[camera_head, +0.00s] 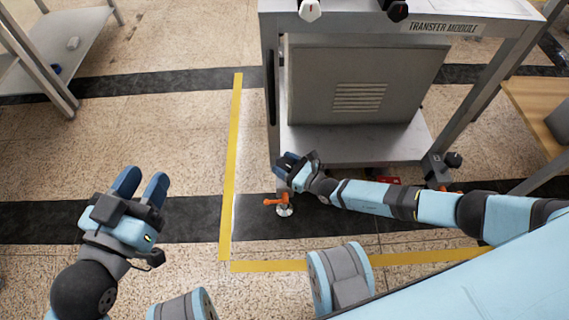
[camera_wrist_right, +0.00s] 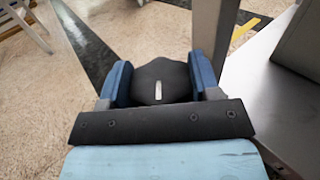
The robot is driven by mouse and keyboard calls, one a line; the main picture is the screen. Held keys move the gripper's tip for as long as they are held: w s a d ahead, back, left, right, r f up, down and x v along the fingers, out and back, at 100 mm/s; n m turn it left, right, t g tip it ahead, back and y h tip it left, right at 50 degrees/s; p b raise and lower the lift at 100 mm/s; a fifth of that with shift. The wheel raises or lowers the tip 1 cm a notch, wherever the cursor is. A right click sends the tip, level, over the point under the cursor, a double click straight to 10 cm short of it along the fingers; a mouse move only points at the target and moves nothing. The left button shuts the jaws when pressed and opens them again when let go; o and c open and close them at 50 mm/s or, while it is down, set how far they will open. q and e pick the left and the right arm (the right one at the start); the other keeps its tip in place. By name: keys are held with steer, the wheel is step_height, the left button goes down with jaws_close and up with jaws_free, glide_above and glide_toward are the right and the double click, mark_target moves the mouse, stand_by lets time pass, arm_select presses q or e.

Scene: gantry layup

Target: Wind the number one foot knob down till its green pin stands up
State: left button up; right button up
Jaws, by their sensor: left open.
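A black, faceted foot knob (camera_wrist_right: 162,75) with a white upright mark like a 1 fills the space between my right gripper's blue fingers in the right wrist view. Both fingers appear to press its sides. In the head view my right gripper (camera_head: 287,163) is at the near left leg of the transfer module, and hides the knob there. Below it, an orange lever (camera_head: 278,200) shows on a pale round foot (camera_head: 284,211) on the floor. I see no green pin. My left gripper (camera_head: 141,184) is open and empty, over the floor at left.
The transfer module (camera_head: 365,85) stands ahead, with a lower shelf (camera_head: 350,143) behind my right arm. Another black knob (camera_head: 453,159) is at its right leg. A grey table (camera_head: 65,38) stands far left; a wooden top (camera_head: 540,105) is at right. The floor at left is clear.

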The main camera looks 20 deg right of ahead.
steer(key=shift+c, duration=1.2)
steer(key=shift+m+t+h, duration=0.4)
steer(key=shift+m+h, duration=0.2)
arm_select(q)
steer(key=shift+s+d, duration=0.1)
arm_select(e)
steer(key=shift+t+h, duration=0.3)
steer(key=shift+h, duration=0.1)
arm_select(q)
steer(key=shift+f, duration=0.1)
arm_select(e)
steer(key=o, duration=0.9)
steer(key=shift+o, duration=0.2)
